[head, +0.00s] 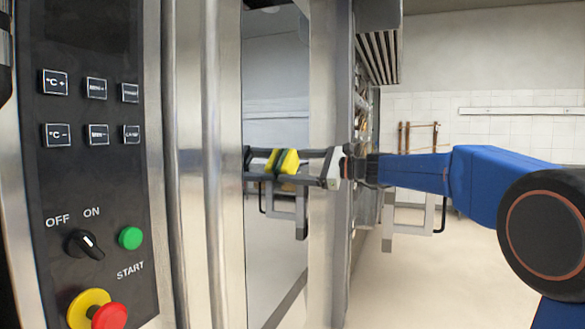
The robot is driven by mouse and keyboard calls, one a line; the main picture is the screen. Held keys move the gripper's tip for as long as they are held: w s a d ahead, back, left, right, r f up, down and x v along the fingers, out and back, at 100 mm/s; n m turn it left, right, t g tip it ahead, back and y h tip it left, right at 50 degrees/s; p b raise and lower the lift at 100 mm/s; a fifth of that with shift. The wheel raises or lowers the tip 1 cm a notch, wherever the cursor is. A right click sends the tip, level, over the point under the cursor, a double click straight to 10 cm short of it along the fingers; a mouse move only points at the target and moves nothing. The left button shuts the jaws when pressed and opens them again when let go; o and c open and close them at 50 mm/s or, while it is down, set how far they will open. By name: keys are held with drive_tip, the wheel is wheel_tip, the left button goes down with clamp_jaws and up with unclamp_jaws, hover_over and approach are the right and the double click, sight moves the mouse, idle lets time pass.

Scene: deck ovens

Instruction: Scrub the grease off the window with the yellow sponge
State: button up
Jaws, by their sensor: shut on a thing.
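The window (275,90) is a tall, narrow, mirror-like pane in a steel frame, seen at a steep slant left of the middle. My gripper (288,165) reaches in from the right and is shut on the yellow sponge (290,162). The sponge is a small yellow block with a dark part at its side. It is at or very close to the glass; I cannot tell whether it touches. A second yellow patch and fingers just left of it look like their reflection. I cannot make out any grease on the pane from this angle.
A black control panel (85,180) with buttons, an OFF/ON knob (85,244), a green button (130,238) and a red-and-yellow stop button (97,310) fills the left. Vertical steel bars (211,180) stand between panel and window. Pale floor (440,280) is open at right.

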sight(271, 168)
drive_tip(key=shift+w+d, duration=0.3)
drive_tip(key=shift+w, duration=0.6)
drive_tip(key=shift+w+d, duration=0.35)
drive_tip(key=shift+w, duration=0.55)
drive_tip(key=shift+w+d, duration=0.3)
drive_tip(key=shift+w, duration=0.6)
drive_tip(key=shift+s+a, duration=0.1)
drive_tip(key=shift+s, duration=0.05)
drive_tip(key=shift+s+a, duration=0.75)
drive_tip(key=shift+s, duration=1.4)
drive_tip(key=shift+s+a, duration=0.75)
drive_tip(key=shift+s, duration=1.35)
drive_tip(key=shift+s+a, duration=0.75)
drive_tip(key=shift+s, duration=1.4)
drive_tip(key=shift+d, duration=0.1)
drive_tip(key=shift+v, duration=2.95)
drive_tip(key=shift+d, duration=0.1)
